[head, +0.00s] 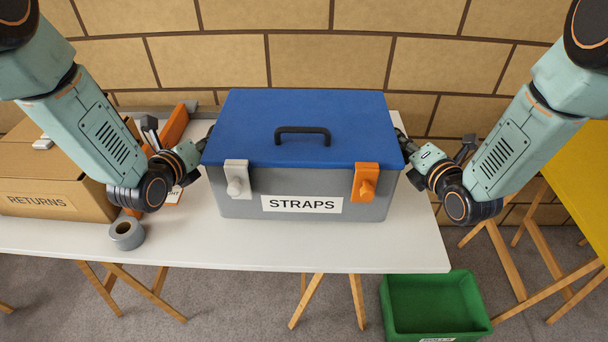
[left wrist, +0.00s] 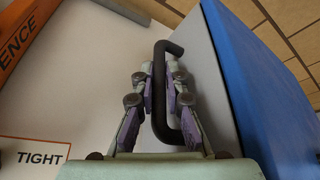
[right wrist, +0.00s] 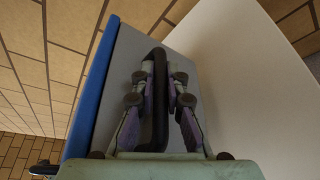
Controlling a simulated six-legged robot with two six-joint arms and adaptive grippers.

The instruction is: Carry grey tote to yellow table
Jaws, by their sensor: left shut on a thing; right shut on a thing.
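The grey tote (head: 310,190) has a blue lid (head: 300,115) with a black top handle, a "STRAPS" label, and one grey and one orange latch on its front. It is at the white table, upright; I cannot tell whether its base touches the tabletop. My left gripper (left wrist: 161,95) is shut on the black side handle at the tote's left end. My right gripper (right wrist: 160,95) is shut on the matching handle at the right end. In the head view the tote hides both sets of fingertips. The yellow table (head: 585,180) shows partly at the right edge.
On the white table (head: 280,250), a "RETURNS" cardboard box (head: 50,195), a tape roll (head: 126,234) and an orange item (head: 174,125) are left of the tote. A green bin (head: 435,300) stands on the floor between the tables. A brick wall is close behind.

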